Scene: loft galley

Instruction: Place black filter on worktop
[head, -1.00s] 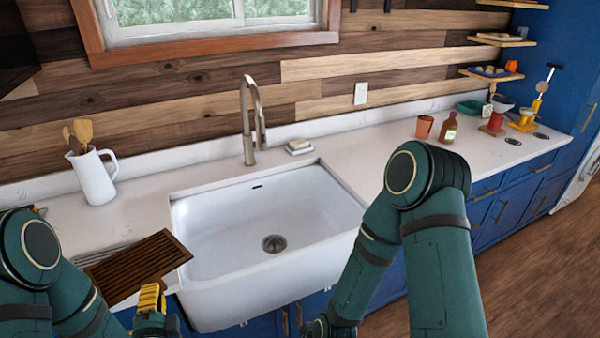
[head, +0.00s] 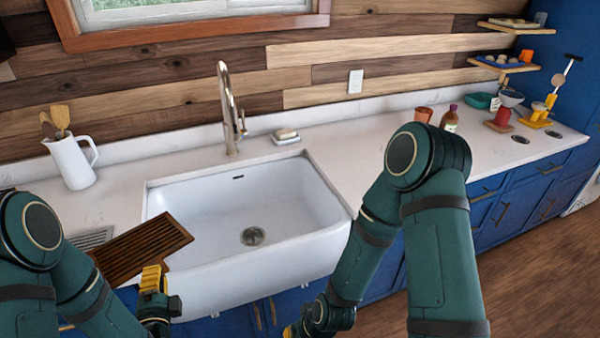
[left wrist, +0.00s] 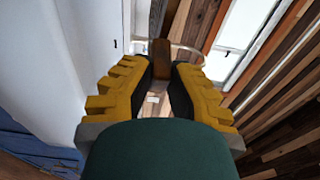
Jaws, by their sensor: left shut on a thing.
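I see no plainly black filter. A dark brown slatted wooden board (head: 143,246) is at the lower left of the head view, across the left edge of the sink. My left gripper (head: 154,280) has yellow fingers and is shut on the board's near end. In the left wrist view a brown wooden piece (left wrist: 160,62) sits between the two fingertips (left wrist: 160,78). The pale worktop (head: 120,205) shows behind and left of the board. I cannot tell whether the board touches worktop or sink. My right gripper (head: 300,328) is low at the bottom edge, partly cut off.
The white sink (head: 285,200) with its tall tap (head: 230,110) fills the middle. A white jug (head: 72,163) of wooden utensils stands at the back left. A soap dish (head: 286,136), orange cup (head: 423,115) and brown bottle (head: 450,118) stand farther right.

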